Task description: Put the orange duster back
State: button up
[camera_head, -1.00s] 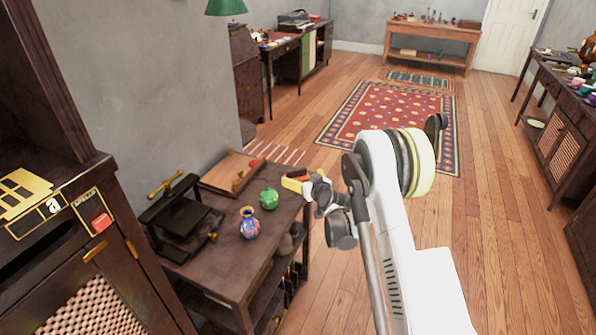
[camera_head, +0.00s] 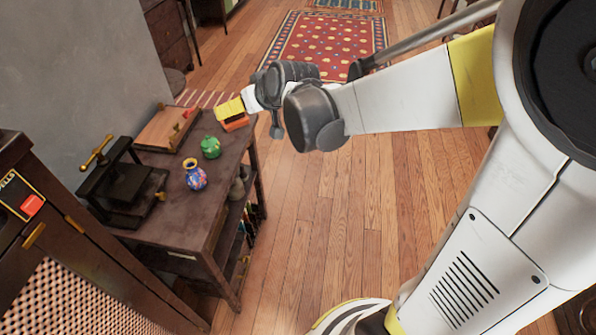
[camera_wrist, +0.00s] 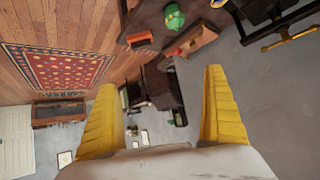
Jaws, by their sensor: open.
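The orange duster (camera_head: 236,124), a small orange block with a darker part, sits at the far right corner of the dark wooden table (camera_head: 185,228). It also shows in the wrist view (camera_wrist: 139,39), near the table's edge. My gripper (camera_head: 222,108) has yellow fingers and appears just above and beside the duster in the head view. In the wrist view my gripper (camera_wrist: 160,78) is open, its fingers wide apart with nothing between them. The duster lies beyond the left finger there, apart from it. The fingers partly hide the duster in the head view.
On the table stand a green pot (camera_head: 210,147), a blue patterned vase (camera_head: 195,174), a black press (camera_head: 118,182) and a wooden board (camera_head: 166,130). A dark cabinet (camera_head: 40,240) is at the left. The wooden floor (camera_head: 330,210) right of the table is clear.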

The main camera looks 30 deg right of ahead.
jog(key=s+d+m+g+h, duration=0.1)
jog(key=s+d+g+h, duration=0.1)
jog(key=s, duration=2.3)
jog(key=shift+s+f+g, duration=0.25)
jog(key=shift+g, duration=0.25)
jog(key=shift+r, duration=0.1)
